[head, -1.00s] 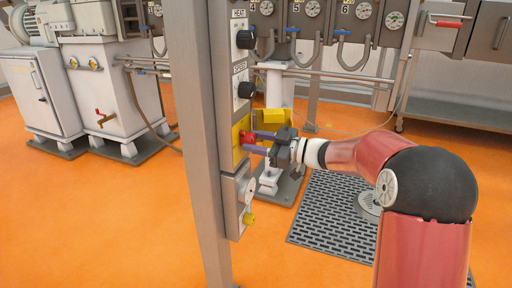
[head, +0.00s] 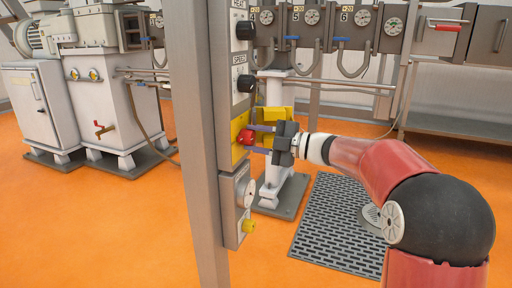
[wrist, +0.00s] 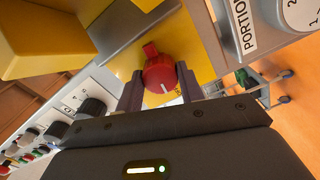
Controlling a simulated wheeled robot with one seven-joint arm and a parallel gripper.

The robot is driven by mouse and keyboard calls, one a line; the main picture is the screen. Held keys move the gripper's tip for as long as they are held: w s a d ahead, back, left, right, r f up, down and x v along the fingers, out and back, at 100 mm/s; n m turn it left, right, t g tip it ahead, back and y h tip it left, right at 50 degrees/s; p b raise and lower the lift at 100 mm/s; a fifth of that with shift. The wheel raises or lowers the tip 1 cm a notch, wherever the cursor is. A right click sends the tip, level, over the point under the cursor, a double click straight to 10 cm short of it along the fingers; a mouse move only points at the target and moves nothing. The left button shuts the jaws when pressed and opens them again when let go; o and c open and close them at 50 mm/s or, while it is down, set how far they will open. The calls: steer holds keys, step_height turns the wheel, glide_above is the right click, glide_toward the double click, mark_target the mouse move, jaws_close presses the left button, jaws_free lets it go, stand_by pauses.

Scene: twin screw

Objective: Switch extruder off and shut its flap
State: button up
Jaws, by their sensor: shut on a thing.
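The red switch knob (head: 244,138) sits on a yellow plate (head: 239,124) on the side of the grey control post. It also shows in the wrist view (wrist: 159,74), with its handle and white mark visible. My gripper (head: 253,139) comes from the right and is shut on the knob, one finger on each side in the wrist view (wrist: 159,88). The yellow flap (head: 280,113) stands open, sticking out from the post behind my gripper. In the wrist view the flap (wrist: 40,38) fills the upper left, apart from the fingers.
Black dials (head: 245,83) sit above the knob. Below it are a grey box with a pale dial and a yellow knob (head: 249,227). A machine with gauges (head: 312,17) stands behind, with a floor grate (head: 340,225) below my arm. Orange floor is open at left.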

steer(key=shift+f+n+b, duration=0.1)
steer(key=shift+n+b, duration=0.45)
steer(key=shift+n, duration=0.25)
steer(key=o, duration=1)
steer(key=v, duration=0.8)
